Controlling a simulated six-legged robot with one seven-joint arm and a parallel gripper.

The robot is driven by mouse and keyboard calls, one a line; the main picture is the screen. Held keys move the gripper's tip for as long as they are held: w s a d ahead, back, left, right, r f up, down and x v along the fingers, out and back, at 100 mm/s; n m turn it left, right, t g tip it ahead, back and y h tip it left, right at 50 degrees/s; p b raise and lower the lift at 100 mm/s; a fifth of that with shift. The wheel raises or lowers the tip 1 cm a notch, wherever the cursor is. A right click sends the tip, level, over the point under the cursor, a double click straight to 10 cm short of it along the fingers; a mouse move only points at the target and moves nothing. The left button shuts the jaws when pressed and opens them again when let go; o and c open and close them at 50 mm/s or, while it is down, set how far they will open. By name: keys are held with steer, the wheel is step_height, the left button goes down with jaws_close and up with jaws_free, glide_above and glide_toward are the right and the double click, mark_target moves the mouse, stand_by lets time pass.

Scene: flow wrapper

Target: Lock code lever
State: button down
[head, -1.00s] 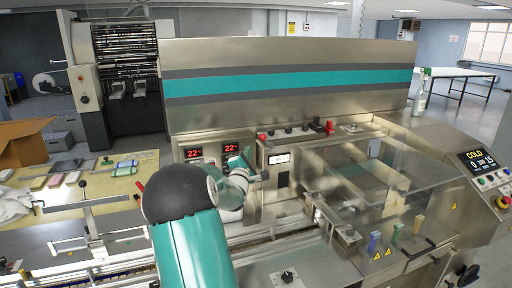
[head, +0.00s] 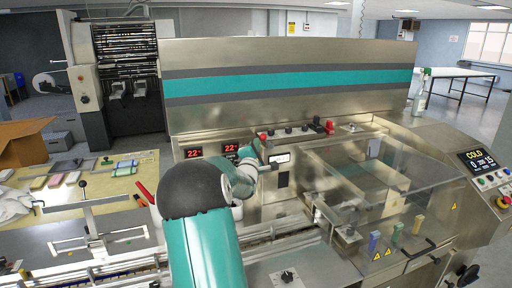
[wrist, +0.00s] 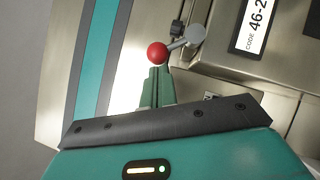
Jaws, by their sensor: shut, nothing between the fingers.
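The code lever shows in the wrist view as a short grey arm (wrist: 186,41) with a red ball end (wrist: 157,52). Its red ball (head: 262,136) also shows in the head view, at the upper left corner of the code box. The code label (wrist: 255,25) reads "CODE 46-2", with the rest cut off by the frame. It shows as a small white plate (head: 280,158) in the head view. My gripper (wrist: 156,70) is shut and empty, its green fingertips right at the ball. I cannot tell whether they touch it.
Two red "22" displays (head: 193,153) sit left of the code box. Black and red knobs (head: 329,127) line the ledge above. A clear guard (head: 385,190) covers the machine to the right. Red handles (head: 145,192) stick up behind my arm.

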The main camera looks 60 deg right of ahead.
steer(key=shift+r+m, duration=0.25)
steer(key=shift+m, duration=0.15)
steer(key=m, duration=0.1)
steer(key=r+m+g+y, duration=0.1)
steer(key=m, duration=0.1)
steer(key=shift+s+d+r+y, duration=0.35)
steer(key=shift+d+r+y, duration=0.05)
steer(key=shift+s+d+r+m+g+y, duration=0.15)
steer(key=shift+s+d+r+m+y, duration=0.4)
steer(key=shift+s+d+m+y, duration=0.35)
steer(key=shift+s+d+r+m+g+y, duration=0.15)
steer(key=shift+s+d+r+m+y, duration=0.4)
steer(key=shift+m, duration=0.55)
steer(key=shift+s, duration=0.15)
steer(key=shift+r, duration=0.15)
